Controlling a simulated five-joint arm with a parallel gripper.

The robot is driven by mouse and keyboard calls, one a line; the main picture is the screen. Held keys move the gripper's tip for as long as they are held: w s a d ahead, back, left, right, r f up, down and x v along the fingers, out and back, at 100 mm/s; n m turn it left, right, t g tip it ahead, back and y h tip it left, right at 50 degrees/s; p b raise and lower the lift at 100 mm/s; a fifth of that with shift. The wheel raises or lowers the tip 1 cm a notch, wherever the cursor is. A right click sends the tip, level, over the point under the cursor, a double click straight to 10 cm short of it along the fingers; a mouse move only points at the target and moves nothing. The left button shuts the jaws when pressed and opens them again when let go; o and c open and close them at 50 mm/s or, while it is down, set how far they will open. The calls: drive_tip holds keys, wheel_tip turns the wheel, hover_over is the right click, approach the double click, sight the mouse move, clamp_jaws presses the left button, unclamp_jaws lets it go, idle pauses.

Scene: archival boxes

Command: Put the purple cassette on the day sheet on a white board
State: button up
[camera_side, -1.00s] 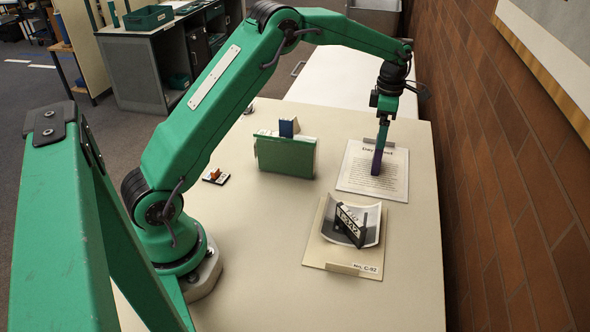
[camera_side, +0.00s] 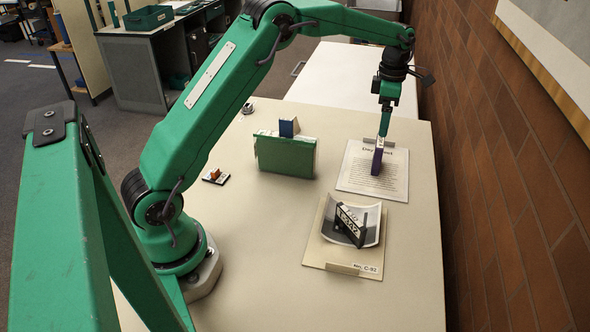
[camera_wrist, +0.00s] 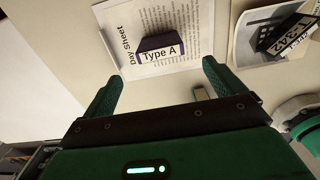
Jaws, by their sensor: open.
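The purple cassette (camera_side: 377,160) stands upright on the day sheet (camera_side: 400,180), a printed white page on a board with a clip at its far edge. In the wrist view the cassette (camera_wrist: 160,48) shows a white "Type A" label on its edge, and the day sheet (camera_wrist: 195,25) lies around it. My gripper (camera_side: 383,128) is above the cassette in the side view. In the wrist view my gripper (camera_wrist: 160,82) has its two green fingers spread wide, with nothing held between them; the cassette is beyond the fingertips.
A second board (camera_side: 315,250) with a curled photo and a black-and-white labelled cassette (camera_side: 350,225) lies nearer the camera. A green box file (camera_side: 285,157) with a blue block (camera_side: 288,127) behind it stands left. A brick wall (camera_side: 520,180) bounds the right.

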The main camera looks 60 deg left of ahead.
drive_tip(key=s+d+r+m+t, duration=0.3)
drive_tip(key=s+d+r+m, duration=0.1)
drive_tip(key=s+r+m, duration=1.05)
drive_tip(key=s+d+f+m+t, duration=0.1)
drive_tip(key=s+f+m, duration=0.1)
drive_tip(key=s+m, duration=0.4)
drive_tip(key=s+d+f+m+t, duration=0.1)
drive_tip(key=s+m, duration=0.5)
drive_tip(key=s, duration=0.8)
drive_tip(key=shift+s+f+t, duration=0.25)
drive_tip(key=shift+f+t, duration=0.05)
drive_tip(key=shift+f, duration=0.45)
